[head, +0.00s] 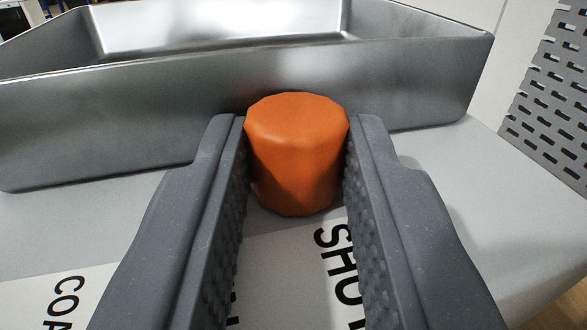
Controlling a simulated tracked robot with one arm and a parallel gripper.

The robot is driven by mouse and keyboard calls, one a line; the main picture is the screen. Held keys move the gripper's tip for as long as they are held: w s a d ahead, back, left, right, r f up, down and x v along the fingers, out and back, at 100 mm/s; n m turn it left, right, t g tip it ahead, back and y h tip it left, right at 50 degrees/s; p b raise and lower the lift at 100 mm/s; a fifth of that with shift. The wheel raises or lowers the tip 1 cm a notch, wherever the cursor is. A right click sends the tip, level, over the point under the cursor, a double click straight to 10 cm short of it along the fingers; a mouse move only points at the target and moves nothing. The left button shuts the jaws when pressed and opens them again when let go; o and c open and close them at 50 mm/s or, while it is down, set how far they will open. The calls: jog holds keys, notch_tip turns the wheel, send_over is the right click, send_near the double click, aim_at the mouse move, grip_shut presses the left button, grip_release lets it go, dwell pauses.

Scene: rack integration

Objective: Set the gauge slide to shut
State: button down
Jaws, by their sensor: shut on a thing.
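An orange knob (297,155), a short faceted cylinder, stands upright between the two dark grey fingers of my gripper (297,140) in the head view. The fingers touch it on its left and right sides, so my gripper is shut on it. I take it to be the handle of the gauge slide; the slide's track is hidden. Below the knob, a white label (290,270) carries black lettering. "SHU" shows just right of centre, with the rest hidden behind the right finger. "COA" shows at the lower left, partly cut off by the left finger.
A shiny metal tray (90,125) with sloped walls stands right behind the knob, very close to it. A grey perforated panel (555,95) rises at the far right. The pale grey surface (480,185) is clear to the right of my gripper.

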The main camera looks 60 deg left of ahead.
jog(key=shift+w+d, duration=0.2)
jog(key=shift+w, duration=0.2)
jog(key=shift+r, duration=0.1)
jog(key=c, duration=1.2)
grip_release()
jog(key=shift+w, duration=0.15)
jog(key=b+v, duration=0.1)
jog(key=v, duration=1.2)
jog(key=shift+s+d, duration=0.3)
